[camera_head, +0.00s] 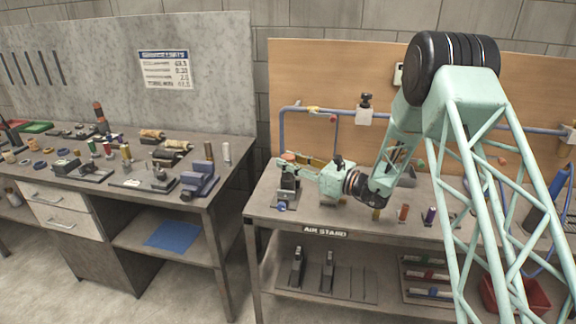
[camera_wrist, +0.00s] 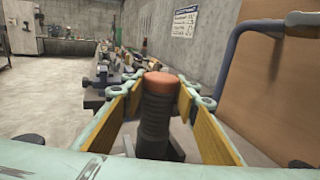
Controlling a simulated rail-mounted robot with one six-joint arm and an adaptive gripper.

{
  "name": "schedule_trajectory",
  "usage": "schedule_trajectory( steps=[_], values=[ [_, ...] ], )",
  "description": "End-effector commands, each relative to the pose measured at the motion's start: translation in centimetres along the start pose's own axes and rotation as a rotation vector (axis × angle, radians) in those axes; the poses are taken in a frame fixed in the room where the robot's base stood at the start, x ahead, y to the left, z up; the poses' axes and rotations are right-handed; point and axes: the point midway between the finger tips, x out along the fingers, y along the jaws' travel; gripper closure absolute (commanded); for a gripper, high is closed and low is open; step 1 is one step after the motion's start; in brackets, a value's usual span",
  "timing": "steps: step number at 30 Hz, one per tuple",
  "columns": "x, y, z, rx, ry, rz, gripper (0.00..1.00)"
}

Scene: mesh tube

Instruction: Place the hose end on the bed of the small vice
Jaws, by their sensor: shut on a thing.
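The hose end is a dark ribbed cylinder with an orange top; in the wrist view (camera_wrist: 154,125) it stands upright between the yellow finger pads. My gripper (camera_wrist: 157,95) is shut on it, and in the head view my gripper (camera_head: 289,163) is over the left end of the air stand. There the orange top (camera_head: 288,155) shows at the fingertips, with a dark stand (camera_head: 288,190) directly below. I cannot tell whether the hose end still touches that stand. A blue-grey vice (camera_head: 198,181), probably the small vice, sits at the front right of the left bench.
A gap separates the left bench (camera_head: 227,150) from the air stand (camera_head: 325,231). Two upright cylinders (camera_head: 226,152) stand behind the vice, and several small parts crowd the left bench. A blue pipe (camera_head: 283,130) runs along the wooden back panel.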

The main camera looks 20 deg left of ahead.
Motion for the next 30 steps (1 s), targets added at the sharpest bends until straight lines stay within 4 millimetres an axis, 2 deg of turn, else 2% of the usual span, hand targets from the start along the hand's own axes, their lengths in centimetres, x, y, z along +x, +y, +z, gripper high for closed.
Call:
schedule_trajectory(
  steps=[5, 19, 20, 24, 30],
  values=[
    [0.0, 0.0, -1.2, 0.000, 0.000, 0.000, 0.84],
    [0.0, 0.0, -1.5, 0.000, 0.000, 0.000, 0.84],
    [0.0, 0.0, -1.6, 0.000, 0.000, 0.000, 0.72],
    [0.0, 0.0, -1.5, 0.000, 0.000, 0.000, 0.59],
    [0.0, 0.0, -1.5, 0.000, 0.000, 0.000, 0.59]
  ],
)
